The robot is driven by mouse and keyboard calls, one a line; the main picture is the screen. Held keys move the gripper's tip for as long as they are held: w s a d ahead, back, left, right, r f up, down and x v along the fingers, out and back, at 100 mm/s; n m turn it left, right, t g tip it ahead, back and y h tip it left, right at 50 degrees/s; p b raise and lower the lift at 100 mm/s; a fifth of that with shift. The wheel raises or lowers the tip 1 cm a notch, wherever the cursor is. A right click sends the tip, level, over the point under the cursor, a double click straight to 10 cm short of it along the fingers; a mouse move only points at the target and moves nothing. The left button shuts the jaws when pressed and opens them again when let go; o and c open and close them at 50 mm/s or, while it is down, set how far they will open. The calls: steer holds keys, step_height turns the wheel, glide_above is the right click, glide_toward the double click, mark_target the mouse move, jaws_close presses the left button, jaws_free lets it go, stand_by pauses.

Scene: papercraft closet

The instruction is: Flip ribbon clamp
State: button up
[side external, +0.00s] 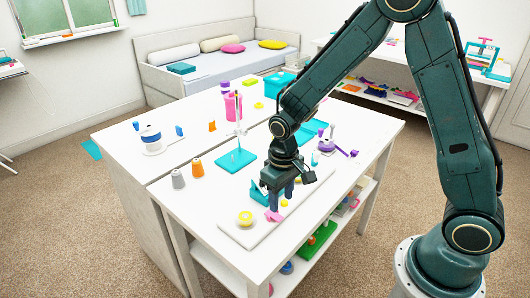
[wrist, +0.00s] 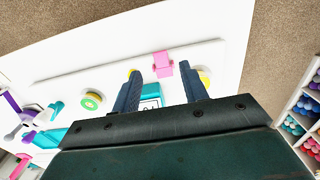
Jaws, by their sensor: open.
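A small pink piece (side external: 273,216), which looks like the ribbon clamp, is on the white board (side external: 226,222) near the table's front edge. It also shows in the wrist view (wrist: 162,66), just beyond and between my fingertips. My gripper (side external: 281,203) points down close above the board; in the wrist view its two dark fingers (wrist: 159,69) stand apart with nothing held. A teal block with a white label (wrist: 151,92) lies between the fingers, partly hidden by my gripper body. I cannot tell whether the pink piece touches a finger.
A yellow ring (side external: 245,218) lies left on the board. Orange (side external: 196,167) and grey (side external: 178,178) cones stand further left. A teal stand with a tall rod (side external: 236,158) is behind my gripper. A purple item (side external: 327,145) lies to the right. The table's front left is clear.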

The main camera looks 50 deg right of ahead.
mark_target(280, 219)
steer(key=shift+f, duration=2.85)
